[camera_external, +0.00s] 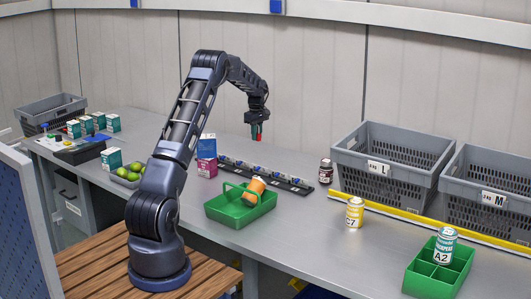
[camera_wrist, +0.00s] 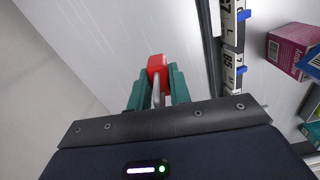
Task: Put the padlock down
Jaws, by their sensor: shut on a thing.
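The red padlock (camera_external: 258,133) hangs below my gripper (camera_external: 259,122) in the external view, in the air above the back part of the grey table. In the wrist view, the padlock's red body (camera_wrist: 156,64) sits at the tips of my gripper (camera_wrist: 157,88). Its silvery shackle lies between the two green fingers, which are shut on it. The table surface shows beyond the padlock, with a gap below it in the external view.
A black rail (camera_external: 265,175) with labelled slots lies below and right of the gripper. Pink and blue boxes (camera_external: 207,158), a green tray (camera_external: 241,209) with an orange can, and a dark jar (camera_external: 326,170) stand nearby. Grey crates (camera_external: 388,177) stand at right. Table behind the rail looks clear.

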